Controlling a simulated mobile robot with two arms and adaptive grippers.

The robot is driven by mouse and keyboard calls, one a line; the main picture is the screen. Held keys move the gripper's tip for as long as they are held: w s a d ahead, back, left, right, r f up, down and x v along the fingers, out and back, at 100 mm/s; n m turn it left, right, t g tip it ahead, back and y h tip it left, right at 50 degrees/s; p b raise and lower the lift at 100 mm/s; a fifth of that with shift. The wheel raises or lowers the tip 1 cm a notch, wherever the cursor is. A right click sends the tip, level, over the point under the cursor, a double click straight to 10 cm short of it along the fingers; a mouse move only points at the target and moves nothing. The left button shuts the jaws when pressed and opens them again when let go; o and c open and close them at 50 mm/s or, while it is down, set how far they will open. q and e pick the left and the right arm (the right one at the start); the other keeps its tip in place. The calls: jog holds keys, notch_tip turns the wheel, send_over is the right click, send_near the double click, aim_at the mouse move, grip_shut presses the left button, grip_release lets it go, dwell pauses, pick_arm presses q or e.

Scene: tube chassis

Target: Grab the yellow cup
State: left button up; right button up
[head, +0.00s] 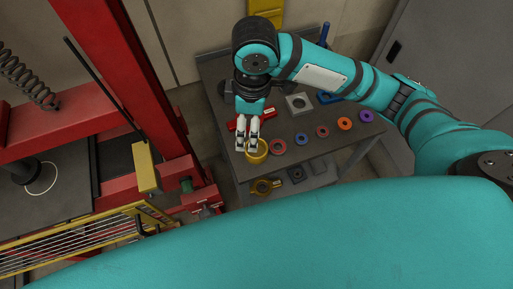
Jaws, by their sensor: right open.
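The yellow cup (257,154) stands near the left front edge of the dark grey table (334,140). My right gripper (247,145) hangs over the cup from above, with its pale fingers pointing down at the cup's rim. The fingers cover part of the cup's back and left side. The fingers are open, and I cannot tell whether they touch the cup. My left gripper is not in view.
A row of coloured rings, with a red one (278,147) beside the cup, runs right to a purple one (366,116). A red object (234,125) lies behind the gripper. A yellow part (263,187) sits on the lower shelf. A red press frame (130,75) stands left.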

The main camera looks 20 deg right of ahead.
jog(key=shift+h, duration=0.4)
jog(key=f, duration=0.3)
jog(key=d+f, duration=0.1)
jog(key=f, duration=0.3)
jog(key=f+p, duration=0.1)
jog(key=f, duration=0.3)
jog(key=shift+w+d, duration=0.2)
jog(key=shift+d, duration=0.1)
jog(key=f, duration=0.1)
jog(key=f+p, duration=0.1)
jog(key=f, duration=0.2)
jog(key=shift+w+d, duration=0.25)
jog(key=shift+f, duration=0.6)
jog(key=c, duration=1.5)
jog(key=shift+c, duration=0.5)
jog(key=shift+w+r, duration=0.1)
jog(key=shift+r, duration=0.05)
